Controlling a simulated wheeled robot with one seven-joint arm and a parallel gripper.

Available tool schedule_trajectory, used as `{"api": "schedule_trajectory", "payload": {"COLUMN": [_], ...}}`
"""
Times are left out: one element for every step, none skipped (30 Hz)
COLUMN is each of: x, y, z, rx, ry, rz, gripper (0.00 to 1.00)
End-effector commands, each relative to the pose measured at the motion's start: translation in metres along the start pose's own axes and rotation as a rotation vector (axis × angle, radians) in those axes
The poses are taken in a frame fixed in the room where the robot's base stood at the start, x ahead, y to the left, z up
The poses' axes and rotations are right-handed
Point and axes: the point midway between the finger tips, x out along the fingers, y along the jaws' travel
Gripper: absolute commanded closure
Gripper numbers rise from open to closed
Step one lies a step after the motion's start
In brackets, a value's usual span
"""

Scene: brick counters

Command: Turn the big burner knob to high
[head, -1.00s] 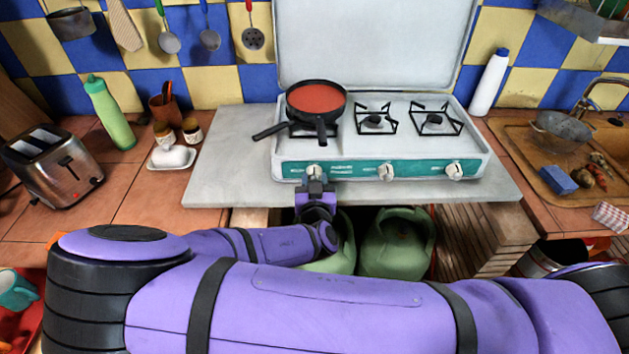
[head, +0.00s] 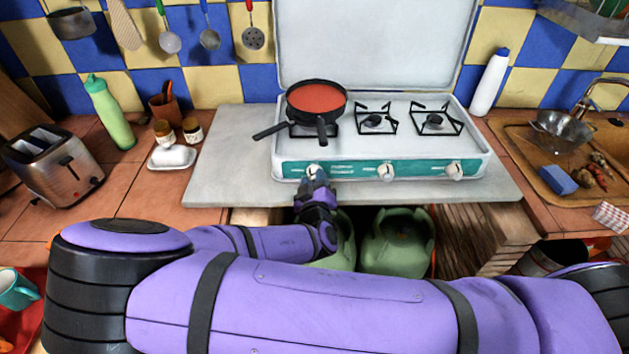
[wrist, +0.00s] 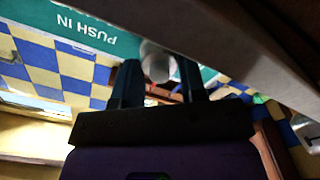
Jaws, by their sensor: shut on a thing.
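The camp stove (head: 360,152) has a teal front panel with three white knobs. The left knob (head: 314,171) is below the burner that carries a pan of red sauce (head: 316,101). My gripper (head: 316,182) reaches up from below to this left knob. In the wrist view, my gripper (wrist: 157,76) has one finger on each side of the round pale knob (wrist: 156,62) and is shut on it. The knob's pointer and setting cannot be made out. The middle knob (head: 387,173) and right knob (head: 454,171) are untouched.
The stove stands on a grey slab (head: 228,160). Green gas bottles (head: 396,243) are below it, close to my wrist. The pan's handles stick out over the stove's left front. A toaster (head: 53,166) is at far left, a sink (head: 570,150) at right.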

Motion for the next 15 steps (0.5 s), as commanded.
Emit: {"api": "schedule_trajectory", "payload": {"x": [-0.0005,-0.0006,-0.0006,-0.0007,-0.0007,-0.0008,-0.0008,-0.0008,-0.0009,-0.0009,-0.0009,-0.0009,-0.0009,-0.0009,-0.0008], "y": [-0.0005,-0.0006,-0.0007,-0.0008,-0.0009,-0.0011,-0.0012,-0.0013,-0.0014,-0.0015,-0.0015,-0.0016,-0.0016,-0.0016,-0.0016], "z": [0.0004,0.0004,0.0004,0.0005,0.0005,0.0005,0.0005,0.0005,0.0005,0.0006,0.0006,0.0007,0.0008,0.0009,0.001], "rx": [-0.045,-0.073,-0.111,-0.14,-0.168,-0.206,-0.234,-0.263,-0.301,-0.33,-0.359,-0.396,-0.425,-0.454,-0.49], "ry": [-0.001,-0.001,-0.001,-0.001,-0.001,-0.001,-0.002,-0.001,-0.001,-0.001,-0.001,-0.001,-0.001,-0.001,-0.001], "rz": [-0.001,-0.001,-0.001,-0.002,-0.002,-0.002,-0.002,-0.002,-0.002,-0.003,-0.003,-0.003,-0.003,-0.003,-0.002], "gripper": [0.85,0.85,0.85,0.85,0.85,0.85,0.85,0.85,0.85,0.85,0.85,0.85,0.85,0.85,0.85]}}
